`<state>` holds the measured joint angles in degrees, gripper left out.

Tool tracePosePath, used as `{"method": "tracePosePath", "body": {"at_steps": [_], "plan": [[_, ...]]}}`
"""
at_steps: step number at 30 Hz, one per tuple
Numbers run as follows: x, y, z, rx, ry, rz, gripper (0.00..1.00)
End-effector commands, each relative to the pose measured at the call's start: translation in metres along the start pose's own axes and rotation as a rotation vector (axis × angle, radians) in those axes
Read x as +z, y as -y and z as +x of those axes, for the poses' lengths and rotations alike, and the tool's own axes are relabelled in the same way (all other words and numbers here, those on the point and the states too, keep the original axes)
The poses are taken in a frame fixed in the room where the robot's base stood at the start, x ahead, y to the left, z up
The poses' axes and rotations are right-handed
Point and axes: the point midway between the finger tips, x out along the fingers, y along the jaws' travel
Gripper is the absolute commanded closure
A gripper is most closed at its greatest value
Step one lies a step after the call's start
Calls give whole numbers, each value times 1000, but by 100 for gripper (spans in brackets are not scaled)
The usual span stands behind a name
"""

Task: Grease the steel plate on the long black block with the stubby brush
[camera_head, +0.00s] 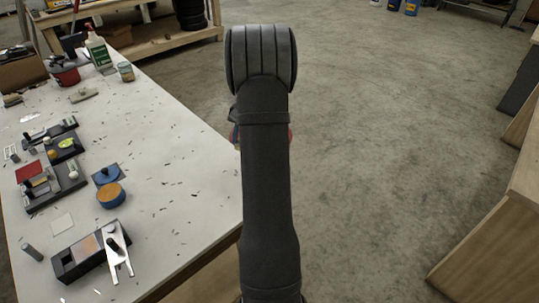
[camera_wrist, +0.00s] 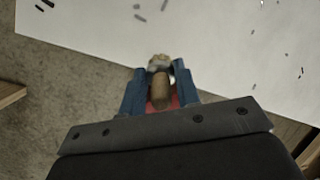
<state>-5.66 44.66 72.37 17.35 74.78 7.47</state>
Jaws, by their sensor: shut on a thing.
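The long black block (camera_head: 64,268) lies near the front left of the white table. A flat brownish-tan plate (camera_head: 85,248) sits in its top; I take it for the steel plate, but cannot tell how much grease is on it. A silvery clamp-like piece (camera_head: 117,250) stands at the block's right end. My gripper (camera_wrist: 160,88) has blue fingers shut on the brown handle of the stubby brush (camera_wrist: 159,92). The brush's pale head points away from me, near the table's edge. In the head view my arm hides the brush and most of the gripper.
A round tin with an orange top (camera_head: 111,195) stands beside a blue knobbed lid (camera_head: 106,175). Dark fixtures with small parts (camera_head: 50,180) lie further left. A white-and-green bottle (camera_head: 97,48) and a red tub (camera_head: 65,75) stand at the back. The right side of the white table (camera_head: 175,180) is mostly clear, with scattered dark chips.

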Motion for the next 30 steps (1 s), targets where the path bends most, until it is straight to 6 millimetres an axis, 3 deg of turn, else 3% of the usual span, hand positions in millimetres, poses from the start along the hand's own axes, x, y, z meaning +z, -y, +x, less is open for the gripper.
{"method": "tracePosePath", "body": {"at_steps": [1, 6, 15, 24, 30], "plan": [[9, 27, -2, 1, -2, -9, 93], [50, 102, 4, 3, 4, -17, 93], [145, 210, 24, 10, 11, -43, 93], [260, 288, 43, 18, 17, -72, 93], [341, 321, 54, 23, 23, -91, 93]]}}
